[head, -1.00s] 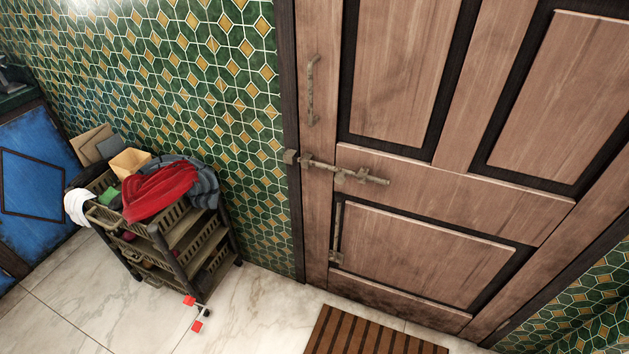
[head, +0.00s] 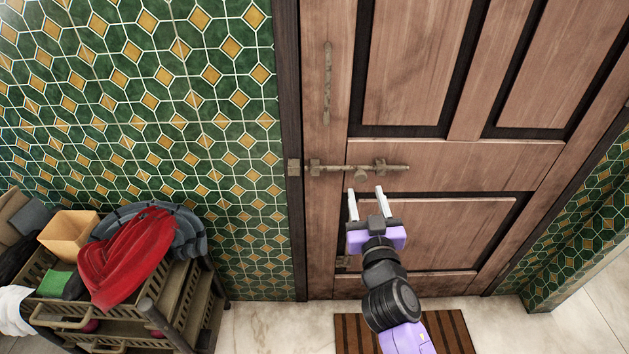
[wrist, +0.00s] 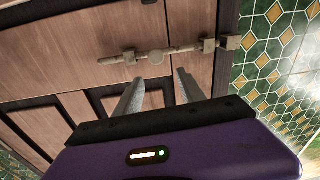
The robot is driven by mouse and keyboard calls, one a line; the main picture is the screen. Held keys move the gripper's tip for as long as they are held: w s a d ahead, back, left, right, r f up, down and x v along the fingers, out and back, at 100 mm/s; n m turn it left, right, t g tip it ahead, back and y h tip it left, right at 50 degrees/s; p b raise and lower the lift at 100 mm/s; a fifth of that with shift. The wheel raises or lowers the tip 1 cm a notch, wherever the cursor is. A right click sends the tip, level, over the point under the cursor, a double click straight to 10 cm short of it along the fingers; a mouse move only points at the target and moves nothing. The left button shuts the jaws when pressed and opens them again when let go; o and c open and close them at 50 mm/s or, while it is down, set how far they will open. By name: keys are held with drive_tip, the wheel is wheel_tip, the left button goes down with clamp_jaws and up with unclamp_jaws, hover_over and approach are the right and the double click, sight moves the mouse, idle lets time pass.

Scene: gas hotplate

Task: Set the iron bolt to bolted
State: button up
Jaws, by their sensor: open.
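The iron bolt (head: 345,168) is a rusty horizontal rod on the brown wooden door, held by brackets, with a small round knob (head: 361,175) near its middle. Its left end lies by the catch (head: 294,168) on the door frame. My gripper (head: 366,192) is open and empty, its two fingers pointing up just below the bolt's knob. In the wrist view the bolt (wrist: 182,48) crosses beyond the fingertips, its knob (wrist: 156,57) between and above them. I cannot tell whether the fingers touch it; they look apart from it.
A vertical handle (head: 327,85) is on the door above the bolt. A trolley (head: 185,300) with a red cloth (head: 125,258) stands at the lower left against the green tiled wall. A striped mat (head: 450,333) lies before the door.

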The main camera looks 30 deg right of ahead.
sight(361, 178)
drive_tip(key=shift+m+g+h, duration=0.3)
drive_tip(key=shift+m+g, duration=0.1)
drive_tip(key=shift+m, duration=0.4)
drive_tip(key=x, duration=0.2)
drive_tip(key=f+x, duration=0.1)
drive_tip(key=x, duration=0.2)
drive_tip(key=p+x, duration=0.1)
drive_tip(key=x, duration=0.1)
drive_tip(key=shift+w+d+f, duration=0.15)
drive_tip(key=shift+w+d, duration=0.05)
drive_tip(key=shift+w, duration=0.1)
clamp_jaws()
idle(0.7)
